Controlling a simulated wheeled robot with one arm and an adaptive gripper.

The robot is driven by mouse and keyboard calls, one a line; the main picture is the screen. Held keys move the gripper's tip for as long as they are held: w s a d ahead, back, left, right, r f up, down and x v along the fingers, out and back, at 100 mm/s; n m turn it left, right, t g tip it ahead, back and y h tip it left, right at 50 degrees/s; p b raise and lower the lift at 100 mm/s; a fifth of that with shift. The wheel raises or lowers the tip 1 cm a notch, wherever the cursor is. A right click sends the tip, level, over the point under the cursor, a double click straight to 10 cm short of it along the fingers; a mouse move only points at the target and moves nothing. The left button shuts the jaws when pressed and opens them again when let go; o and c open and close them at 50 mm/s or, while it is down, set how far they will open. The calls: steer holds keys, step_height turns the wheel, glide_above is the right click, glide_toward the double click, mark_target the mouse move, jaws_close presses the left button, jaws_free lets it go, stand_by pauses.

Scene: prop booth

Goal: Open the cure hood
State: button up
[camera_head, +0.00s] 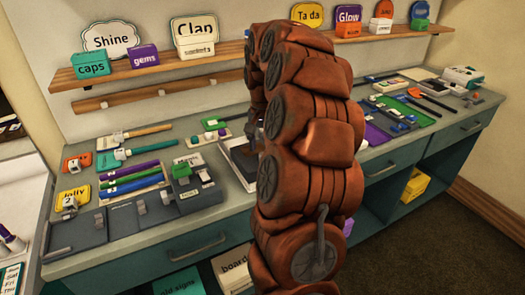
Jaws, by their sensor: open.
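My gripper (256,136) shows only in part, as a dark shape at the left edge of my arm, pointing down. Its fingers are small and mostly hidden by the arm. It is over or beside a pale, shallow tray-like unit with a dark inside (238,150) on the counter. My arm covers the right part of this unit. I cannot tell for sure which thing is the cure hood, or whether the gripper touches the unit. A small white machine (462,76) stands at the counter's far right end.
The teal counter (176,235) carries brushes (130,152), colored rolls (130,180) and a grey clamp device (188,190) on the left. A green mat (405,110) with small parts lies on the right. Wooden shelves (180,68) with signs and boxes hang behind.

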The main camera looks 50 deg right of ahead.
mark_target(257, 156)
steer(key=shift+f, duration=1.4)
steer(key=shift+c, duration=0.4)
jaws_close()
